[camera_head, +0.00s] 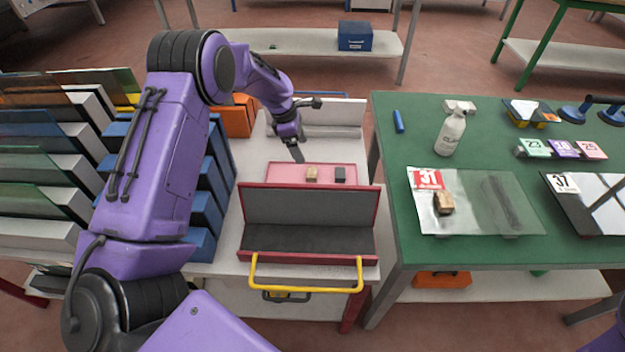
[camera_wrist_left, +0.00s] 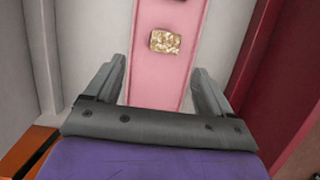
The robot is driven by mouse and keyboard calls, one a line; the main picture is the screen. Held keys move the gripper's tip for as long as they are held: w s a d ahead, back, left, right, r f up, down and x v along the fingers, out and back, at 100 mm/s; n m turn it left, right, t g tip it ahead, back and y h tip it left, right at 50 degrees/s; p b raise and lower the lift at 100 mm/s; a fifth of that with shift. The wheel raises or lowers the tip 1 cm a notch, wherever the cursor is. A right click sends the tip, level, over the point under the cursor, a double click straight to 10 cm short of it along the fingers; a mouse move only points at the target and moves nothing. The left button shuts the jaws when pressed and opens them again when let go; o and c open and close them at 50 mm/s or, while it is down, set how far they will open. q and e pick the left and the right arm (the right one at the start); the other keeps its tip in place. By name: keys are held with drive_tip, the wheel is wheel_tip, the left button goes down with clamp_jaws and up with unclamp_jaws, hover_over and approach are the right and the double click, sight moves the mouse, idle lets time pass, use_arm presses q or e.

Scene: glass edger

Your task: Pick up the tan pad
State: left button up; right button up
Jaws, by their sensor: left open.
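A tan pad (camera_head: 311,174) lies on a pink tray (camera_head: 283,172) behind the grey-lined, red-edged box; a dark pad (camera_head: 340,174) lies to its right. In the left wrist view the tan pad (camera_wrist_left: 165,41) is speckled and lies on the pink strip (camera_wrist_left: 155,85), ahead of the fingertips. My left gripper (camera_head: 297,154) is open and empty, above the tray's back edge and left of the tan pad. It also shows in the left wrist view (camera_wrist_left: 160,85) with a finger on each side of the strip. My right gripper is not in view.
The red-edged box (camera_head: 308,238) with a yellow handle stands in front of the tray. Blue racks with glass sheets stand left. On the green table (camera_head: 400,250) at right are a spray bottle (camera_head: 452,130), a glass sheet (camera_head: 510,215) and another tan block (camera_head: 443,203).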

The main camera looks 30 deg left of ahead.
sight(311, 171)
use_arm(q)
drive_tip(key=x, duration=0.3)
drive_tip(key=p+x, duration=0.1)
drive_tip(key=x, duration=0.5)
drive_tip(key=shift+s+d+f+p, duration=0.1)
drive_tip(key=shift+s+d+p, duration=0.2)
drive_tip(key=shift+s+d, duration=0.1)
drive_tip(key=shift+w+f, duration=0.15)
drive_tip(key=shift+f, duration=0.05)
drive_tip(key=c, duration=1.1)
